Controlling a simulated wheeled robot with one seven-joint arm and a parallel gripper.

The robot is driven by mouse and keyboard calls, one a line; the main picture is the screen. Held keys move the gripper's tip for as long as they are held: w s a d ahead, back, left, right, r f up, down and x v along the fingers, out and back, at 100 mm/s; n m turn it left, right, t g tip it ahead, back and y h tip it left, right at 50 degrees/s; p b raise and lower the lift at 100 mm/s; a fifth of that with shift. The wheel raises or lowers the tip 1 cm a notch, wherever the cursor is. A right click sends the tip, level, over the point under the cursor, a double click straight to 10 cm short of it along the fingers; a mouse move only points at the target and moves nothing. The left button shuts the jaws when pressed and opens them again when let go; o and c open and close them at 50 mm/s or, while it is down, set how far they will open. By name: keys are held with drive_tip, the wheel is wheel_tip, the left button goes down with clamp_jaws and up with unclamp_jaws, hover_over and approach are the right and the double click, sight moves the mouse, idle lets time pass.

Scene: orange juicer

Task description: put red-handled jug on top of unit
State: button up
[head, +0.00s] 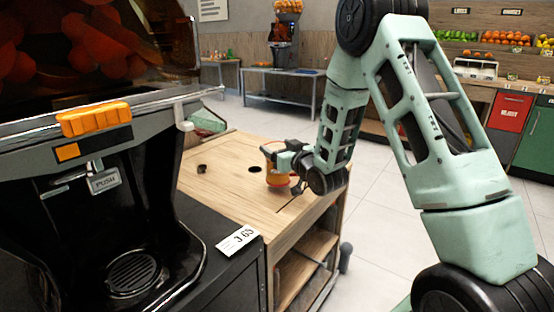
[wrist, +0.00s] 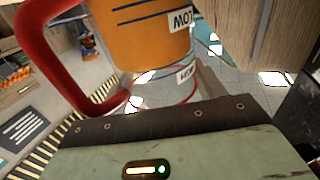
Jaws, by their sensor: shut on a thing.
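The red-handled jug (head: 275,177), filled with orange juice, appears over the right part of the wooden top in the head view. In the wrist view the jug (wrist: 150,38) is close up and tilted in the picture, its red handle (wrist: 42,50) at the left and a label on its side. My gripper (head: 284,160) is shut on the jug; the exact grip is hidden. The unit's wooden top (head: 225,170) has a dark round hole and a small dark object on it. I cannot tell whether the jug's base touches the top.
A large black juicer with an orange handle (head: 93,119) stands at the left front. A price card (head: 237,240) lies by the wooden top. Open shelves (head: 300,265) are below it.

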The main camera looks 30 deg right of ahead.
drive_tip(key=shift+f, duration=1.45)
drive_tip(key=shift+f+b, duration=0.2)
drive_tip(key=shift+b, duration=0.25)
drive_tip(key=o, duration=1.7)
